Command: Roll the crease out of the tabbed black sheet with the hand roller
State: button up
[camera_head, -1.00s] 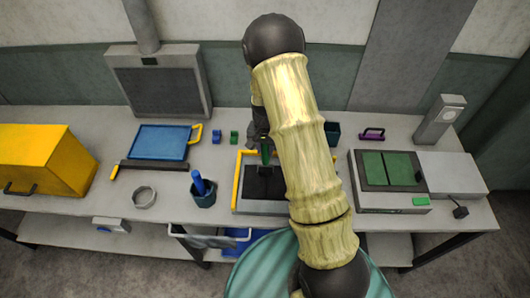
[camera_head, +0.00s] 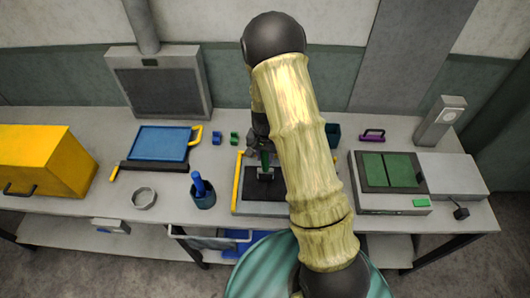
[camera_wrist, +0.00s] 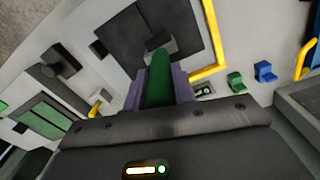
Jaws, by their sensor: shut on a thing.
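The black sheet (camera_head: 258,188) lies flat on a grey bed with a yellow bar along its left side, in front of me. It also shows at the top of the wrist view (camera_wrist: 187,18). My gripper (camera_wrist: 158,80) is shut on the green handle of the hand roller (camera_wrist: 158,68). The dark roller end (camera_head: 265,174) is over the sheet, toward its back half. I cannot tell whether it touches the sheet. My arm hides the sheet's right part. No tab or crease can be made out.
A dark cup (camera_head: 203,195) with a blue-handled tool and a grey ring (camera_head: 144,198) stand to the left. A blue tray (camera_head: 157,143) lies behind them. A press-like unit with green panels (camera_head: 390,170) is on the right. Small blue (camera_head: 217,138) and green blocks sit behind the bed.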

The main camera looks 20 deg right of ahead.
jog(key=s, duration=0.1)
jog(key=s+a, duration=0.1)
jog(key=shift+s+r, duration=0.1)
jog(key=shift+s, duration=0.3)
dwell(0.4)
jog(key=s, duration=0.2)
jog(key=shift+s+a+b, duration=0.4)
jog(key=shift+w+d+f, duration=0.1)
jog(key=shift+w+d, duration=0.15)
jog(key=shift+w, duration=0.45)
jog(key=shift+w+d+f, duration=0.1)
jog(key=shift+w+d, duration=0.1)
jog(key=shift+w, duration=0.45)
